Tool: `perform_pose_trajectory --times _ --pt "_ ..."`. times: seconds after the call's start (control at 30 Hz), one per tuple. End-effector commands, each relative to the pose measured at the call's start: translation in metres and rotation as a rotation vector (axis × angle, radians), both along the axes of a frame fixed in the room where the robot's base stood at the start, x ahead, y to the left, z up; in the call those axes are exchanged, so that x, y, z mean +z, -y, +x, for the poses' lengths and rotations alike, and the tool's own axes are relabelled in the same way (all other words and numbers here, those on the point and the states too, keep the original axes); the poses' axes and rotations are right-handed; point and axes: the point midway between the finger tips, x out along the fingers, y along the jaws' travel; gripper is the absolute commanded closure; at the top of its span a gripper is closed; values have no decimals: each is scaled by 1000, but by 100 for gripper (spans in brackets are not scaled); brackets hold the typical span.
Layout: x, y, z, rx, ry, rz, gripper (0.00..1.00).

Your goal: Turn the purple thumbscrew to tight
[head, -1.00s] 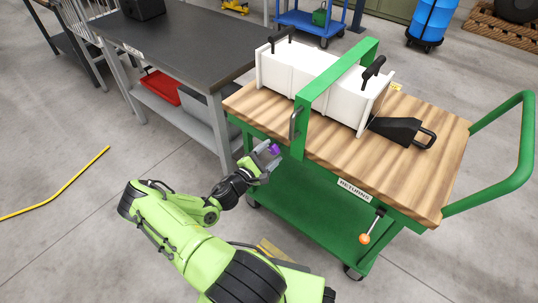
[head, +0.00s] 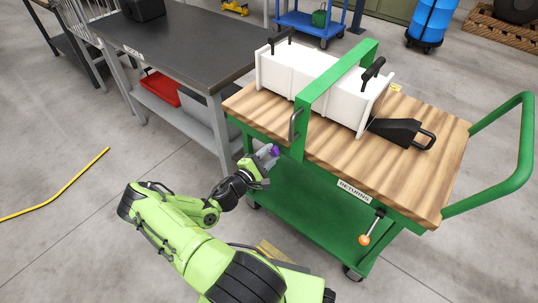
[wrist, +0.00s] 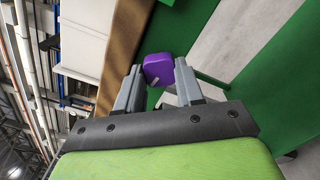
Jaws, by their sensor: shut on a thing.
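The purple thumbscrew (head: 275,150) sits at the side of the green cart frame, just below the edge of the wooden top.
The green cart's wooden top (head: 420,180) carries a white case (head: 320,85) under a green hoop (head: 330,85) and a black scoop (head: 400,132). An orange-knobbed lever (head: 364,239) hangs at the cart's front. A dark workbench (head: 190,50) stands to the left.

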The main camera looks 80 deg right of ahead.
Motion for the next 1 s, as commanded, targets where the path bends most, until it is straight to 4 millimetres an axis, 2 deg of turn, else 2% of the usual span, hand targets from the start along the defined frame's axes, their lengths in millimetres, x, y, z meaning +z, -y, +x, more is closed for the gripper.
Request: perform_pose_trajectory --times 1.0 --pt "-1 0 0 -1 876 -375 94"
